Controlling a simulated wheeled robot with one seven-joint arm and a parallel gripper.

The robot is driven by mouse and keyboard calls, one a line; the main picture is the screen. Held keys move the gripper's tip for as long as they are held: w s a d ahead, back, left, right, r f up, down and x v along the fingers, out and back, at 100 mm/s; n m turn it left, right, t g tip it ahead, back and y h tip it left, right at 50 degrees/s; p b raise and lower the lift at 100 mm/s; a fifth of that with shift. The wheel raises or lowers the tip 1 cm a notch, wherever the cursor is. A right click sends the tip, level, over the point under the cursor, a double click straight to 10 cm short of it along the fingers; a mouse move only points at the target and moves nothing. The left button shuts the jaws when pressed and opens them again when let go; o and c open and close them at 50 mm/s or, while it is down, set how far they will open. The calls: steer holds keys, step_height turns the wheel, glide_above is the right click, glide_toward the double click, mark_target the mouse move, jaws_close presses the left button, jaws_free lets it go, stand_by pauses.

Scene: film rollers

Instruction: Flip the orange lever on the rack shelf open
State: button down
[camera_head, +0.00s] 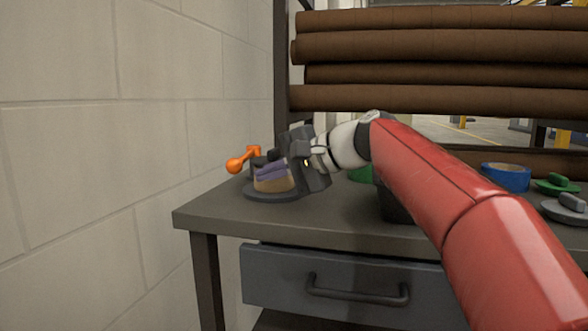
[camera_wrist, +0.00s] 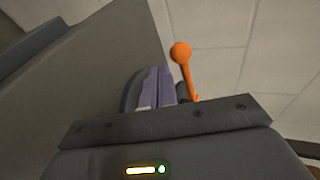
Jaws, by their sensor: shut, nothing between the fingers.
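The orange lever (camera_head: 242,159) stands at the left back corner of the shelf, near the wall, its ball end pointing left and toward the front. It also shows in the wrist view (camera_wrist: 186,72), just right of centre. My gripper (camera_head: 260,174) is to the right and front of the lever, reaching left. Two purple strips lie side by side at its front and look like its shut fingers, also in the wrist view (camera_wrist: 157,82). No touch with the lever can be made out. The lever's base is partly hidden by my gripper.
A tan piece (camera_head: 273,185) on a dark grey disc (camera_head: 262,196) is right below my gripper. A pale block wall (camera_head: 140,130) is close on the left. A blue tape roll (camera_head: 506,177) and a green tool (camera_head: 557,184) lie right. Brown rolls (camera_head: 430,48) are above.

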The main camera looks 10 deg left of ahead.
mark_target(240, 171)
steer(key=shift+w+a+r, duration=0.2)
steer(key=shift+a, duration=0.55)
steer(key=shift+w+a+r, duration=0.2)
steer(key=shift+a, duration=0.5)
